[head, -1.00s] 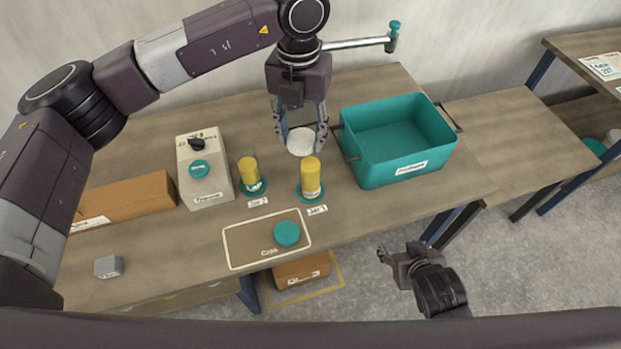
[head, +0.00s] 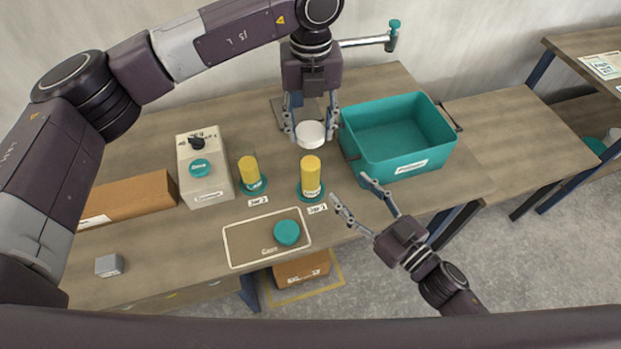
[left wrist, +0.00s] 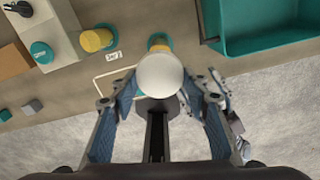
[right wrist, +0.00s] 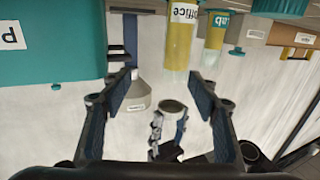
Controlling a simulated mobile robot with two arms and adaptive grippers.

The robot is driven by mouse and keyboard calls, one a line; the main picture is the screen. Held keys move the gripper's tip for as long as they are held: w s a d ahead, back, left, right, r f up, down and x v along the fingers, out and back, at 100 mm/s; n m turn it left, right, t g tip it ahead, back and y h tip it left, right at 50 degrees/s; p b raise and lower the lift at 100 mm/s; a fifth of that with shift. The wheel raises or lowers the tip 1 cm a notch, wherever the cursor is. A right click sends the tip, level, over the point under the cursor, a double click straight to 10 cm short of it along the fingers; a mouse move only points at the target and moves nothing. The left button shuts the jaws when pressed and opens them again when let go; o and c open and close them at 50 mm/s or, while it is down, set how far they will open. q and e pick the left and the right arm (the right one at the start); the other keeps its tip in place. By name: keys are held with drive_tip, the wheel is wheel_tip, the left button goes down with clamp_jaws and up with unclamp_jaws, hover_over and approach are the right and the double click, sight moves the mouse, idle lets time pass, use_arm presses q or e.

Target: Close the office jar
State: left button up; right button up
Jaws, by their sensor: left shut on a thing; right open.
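The office jar (head: 311,176) is a yellow cylinder on a teal base behind the "Jar 1" tag; its "Office" label shows in the right wrist view (right wrist: 181,40). My left gripper (head: 310,129) is shut on a round white lid (head: 311,136), held behind the jar and apart from it. The lid (left wrist: 160,74) hides part of the jar in the left wrist view. My right gripper (head: 350,189) is open and empty, at the table's front edge, right of the jar. A teal cap (head: 287,232) lies on the framed caps mat (head: 245,242).
A second yellow jar (head: 249,170), labelled "Lab", stands to the left. Beyond it are a grey control box (head: 205,183) and a brown carton (head: 130,200). A large teal bin (head: 395,172) stands close on the right. A small grey block (head: 109,265) lies front left.

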sight(318, 173)
drive_tip(key=shift+s+a+n+g+y, duration=0.5)
drive_tip(key=shift+s+a+n+y, duration=0.1)
drive_tip(key=shift+s+a+y, duration=0.15)
drive_tip(key=shift+w, duration=0.1)
drive_tip(key=x, duration=1.2)
drive_tip(key=shift+d, duration=0.1)
clamp_jaws()
